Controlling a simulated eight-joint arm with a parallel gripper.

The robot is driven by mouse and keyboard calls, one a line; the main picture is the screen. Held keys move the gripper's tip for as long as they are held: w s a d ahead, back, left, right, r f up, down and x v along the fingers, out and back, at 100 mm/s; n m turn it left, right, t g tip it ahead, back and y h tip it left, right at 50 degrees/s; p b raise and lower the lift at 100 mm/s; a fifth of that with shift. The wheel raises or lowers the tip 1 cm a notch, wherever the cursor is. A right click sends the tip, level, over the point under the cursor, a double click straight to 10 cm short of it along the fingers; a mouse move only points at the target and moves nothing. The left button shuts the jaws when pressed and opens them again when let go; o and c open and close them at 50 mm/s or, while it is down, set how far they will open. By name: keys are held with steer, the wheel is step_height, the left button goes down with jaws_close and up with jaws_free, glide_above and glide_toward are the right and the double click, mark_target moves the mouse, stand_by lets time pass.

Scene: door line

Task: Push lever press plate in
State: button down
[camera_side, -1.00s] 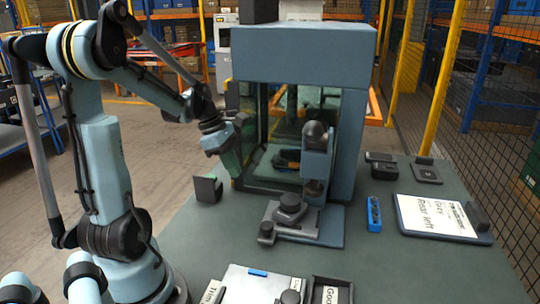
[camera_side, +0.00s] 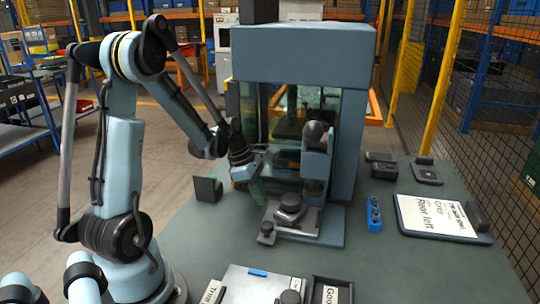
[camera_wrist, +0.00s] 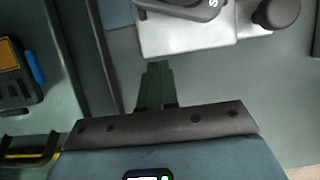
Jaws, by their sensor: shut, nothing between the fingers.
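The lever press (camera_side: 317,158) stands upright in front of the blue-grey machine cabinet, with a dark rounded top. Its light grey plate (camera_side: 318,222) lies at its foot and bears a dark round fixture (camera_side: 291,203). A dark knob (camera_side: 267,229) sits at the plate's front left. My gripper (camera_side: 259,196) is shut and empty, its green fingers pointing down just left of the plate. In the wrist view, the fingers (camera_wrist: 155,75) end slightly short of the light grey plate (camera_wrist: 185,38) in the picture; contact cannot be told. The knob also shows there (camera_wrist: 276,12).
A small black block (camera_side: 208,189) stands left of my gripper. A blue part (camera_side: 374,213) and a clipboard (camera_side: 437,217) lie to the right. Trays line the front.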

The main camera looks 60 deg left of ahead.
steer(key=shift+w, duration=0.1)
steer(key=shift+w+d, duration=0.9)
steer(key=shift+d, duration=0.05)
